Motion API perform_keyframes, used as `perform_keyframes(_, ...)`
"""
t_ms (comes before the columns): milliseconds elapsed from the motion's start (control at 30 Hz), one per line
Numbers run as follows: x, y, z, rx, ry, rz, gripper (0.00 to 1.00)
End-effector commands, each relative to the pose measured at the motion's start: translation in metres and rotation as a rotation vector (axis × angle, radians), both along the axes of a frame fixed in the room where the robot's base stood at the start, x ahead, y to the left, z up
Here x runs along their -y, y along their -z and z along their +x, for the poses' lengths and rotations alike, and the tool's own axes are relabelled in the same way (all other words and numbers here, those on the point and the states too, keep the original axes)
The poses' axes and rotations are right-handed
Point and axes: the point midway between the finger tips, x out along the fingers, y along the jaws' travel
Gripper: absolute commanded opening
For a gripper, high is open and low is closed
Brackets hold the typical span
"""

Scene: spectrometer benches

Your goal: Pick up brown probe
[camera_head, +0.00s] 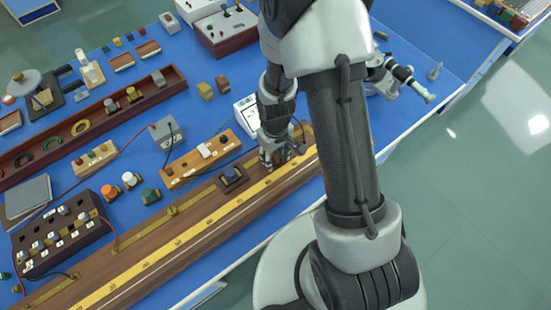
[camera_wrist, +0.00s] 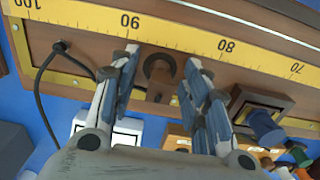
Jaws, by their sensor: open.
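The brown probe appears to be the short brown round piece (camera_wrist: 158,68) on the wooden rail, near the 90 mark in the wrist view. My gripper (camera_wrist: 162,62) is open, with one finger on each side of the brown piece. I cannot tell whether the fingers touch it. In the head view my gripper (camera_head: 277,160) is low over the far right part of the rail, and it hides the brown piece there.
A yellow ruler (camera_head: 185,227) runs along the wooden rail (camera_head: 150,238). A dark block with a blue knob (camera_wrist: 262,118) sits on the rail close to my right finger. A black cable (camera_wrist: 40,95) loops at left. A wooden switch board (camera_head: 202,158) lies behind the rail.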

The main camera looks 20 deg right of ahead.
Motion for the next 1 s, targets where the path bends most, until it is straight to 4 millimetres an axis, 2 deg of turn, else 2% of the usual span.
perform_keyframes(67,0.0001,-0.0006,0.0001,0.0,0.0,0.0,0.41)
perform_keyframes(667,0.0001,-0.0007,0.0001,0.0,0.0,0.0,0.01)
perform_keyframes(1000,0.0,-0.001,0.0002,0.0,0.0,0.0,0.0)
